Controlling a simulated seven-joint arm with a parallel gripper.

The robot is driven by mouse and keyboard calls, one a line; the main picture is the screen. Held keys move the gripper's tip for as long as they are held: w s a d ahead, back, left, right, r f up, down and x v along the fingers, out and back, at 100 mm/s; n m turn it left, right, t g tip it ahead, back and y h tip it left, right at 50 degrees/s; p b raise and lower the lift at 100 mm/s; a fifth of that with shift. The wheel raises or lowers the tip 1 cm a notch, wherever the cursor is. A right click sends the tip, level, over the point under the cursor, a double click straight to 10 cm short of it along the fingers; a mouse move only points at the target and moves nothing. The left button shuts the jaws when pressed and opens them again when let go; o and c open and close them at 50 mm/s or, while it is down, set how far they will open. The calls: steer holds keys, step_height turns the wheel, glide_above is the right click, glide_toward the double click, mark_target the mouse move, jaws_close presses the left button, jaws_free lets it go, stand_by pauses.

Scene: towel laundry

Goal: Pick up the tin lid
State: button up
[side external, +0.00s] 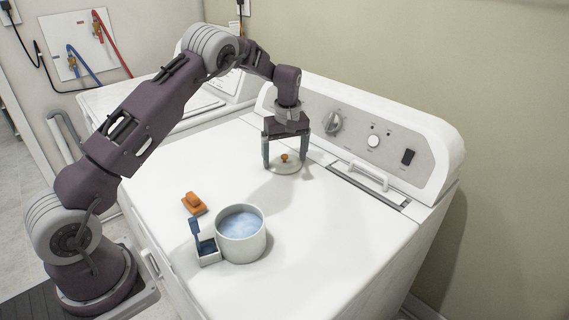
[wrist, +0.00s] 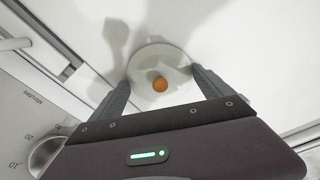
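The tin lid (side external: 286,167) is a round pale disc with an orange knob on top. It lies on the white dryer top near the control panel, and it also shows in the wrist view (wrist: 150,62). My gripper (side external: 284,160) is open above and around the lid, its fingers pointing down. In the wrist view the fingers (wrist: 160,85) stand wide apart, one on each side of the orange knob, with a clear gap to it. I cannot tell whether the fingertips touch the lid's rim.
A white tin (side external: 241,251) with blue contents stands toward the front of the dryer top (side external: 330,240). The control panel (side external: 370,130) rises behind. The right side is clear.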

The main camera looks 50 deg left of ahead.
mark_target(285, 156)
step_height(285, 156, up, 9)
steer(key=shift+r, duration=0.2)
steer(key=shift+c, duration=0.2)
steer(key=s+d+r+m, duration=0.2)
steer(key=s+d+r, duration=0.4)
steer(key=s+d, duration=0.6)
steer(key=s+d+f+m, duration=0.1)
steer(key=s+d, duration=0.1)
steer(key=s, duration=0.5)
steer(key=s+d+f+m, duration=0.1)
steer(key=s+d, duration=0.1)
steer(key=s, duration=0.5)
steer(key=shift+s+f, duration=0.1)
steer(key=shift+f, duration=2.6)
steer(key=shift+a+f, duration=0.1)
steer(key=shift+f, duration=0.05)
steer(key=o, duration=1.1)
